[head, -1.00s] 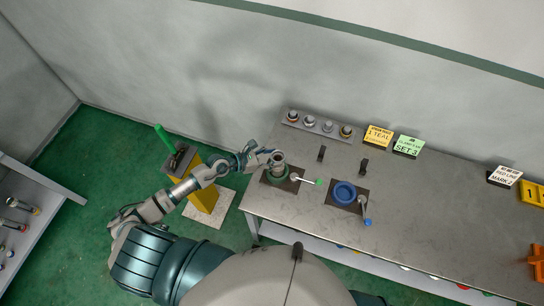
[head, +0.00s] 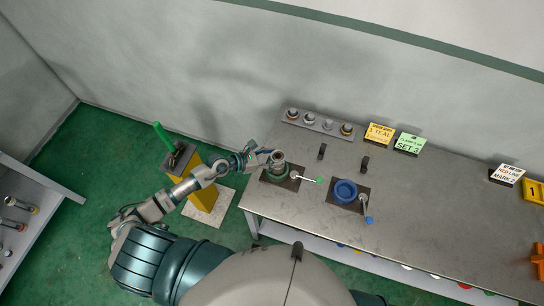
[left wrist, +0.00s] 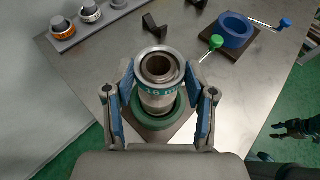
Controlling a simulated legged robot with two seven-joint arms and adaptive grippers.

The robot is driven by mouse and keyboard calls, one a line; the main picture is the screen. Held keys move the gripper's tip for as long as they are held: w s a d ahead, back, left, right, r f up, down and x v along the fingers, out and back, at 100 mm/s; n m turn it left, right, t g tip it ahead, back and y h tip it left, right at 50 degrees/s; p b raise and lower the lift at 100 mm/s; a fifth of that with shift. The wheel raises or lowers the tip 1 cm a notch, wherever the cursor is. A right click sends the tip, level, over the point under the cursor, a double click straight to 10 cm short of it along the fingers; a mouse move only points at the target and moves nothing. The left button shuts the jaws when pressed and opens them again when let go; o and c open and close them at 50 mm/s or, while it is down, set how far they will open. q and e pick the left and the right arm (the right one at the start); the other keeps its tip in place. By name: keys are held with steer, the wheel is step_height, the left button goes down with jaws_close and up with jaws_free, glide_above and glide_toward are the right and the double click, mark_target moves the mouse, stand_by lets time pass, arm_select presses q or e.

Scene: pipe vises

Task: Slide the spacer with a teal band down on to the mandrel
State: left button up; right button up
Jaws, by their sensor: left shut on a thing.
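The spacer with a teal band (left wrist: 157,88) is a grey metal ring piece between the blue-padded fingers of my left gripper (left wrist: 161,100) in the left wrist view. The gripper is shut on it from both sides. It stands upright over the green vise (left wrist: 150,122), with a brownish hollow inside its top opening. In the head view my left gripper (head: 270,158) is at the spacer above the green vise (head: 277,176). The mandrel cannot be told apart from the spacer, so how far the spacer sits on it is unclear. A dark jointed part (left wrist: 297,130), perhaps my right gripper, shows at the right edge.
A blue vise (head: 345,192) with a blue-tipped handle stands right of the green one, whose green-tipped handle (head: 319,181) points right. A rack (head: 318,123) of several ring pieces is behind. Two dark brackets and label signs (head: 379,133) stand on the table (head: 430,220).

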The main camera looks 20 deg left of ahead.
arm_select(q)
steer(key=shift+f+b, duration=1.6)
steer(key=shift+f, duration=0.45)
steer(key=o, duration=1.1)
steer(key=shift+o, duration=0.2)
steer(key=v, duration=1.2)
steer(key=shift+a, duration=0.1)
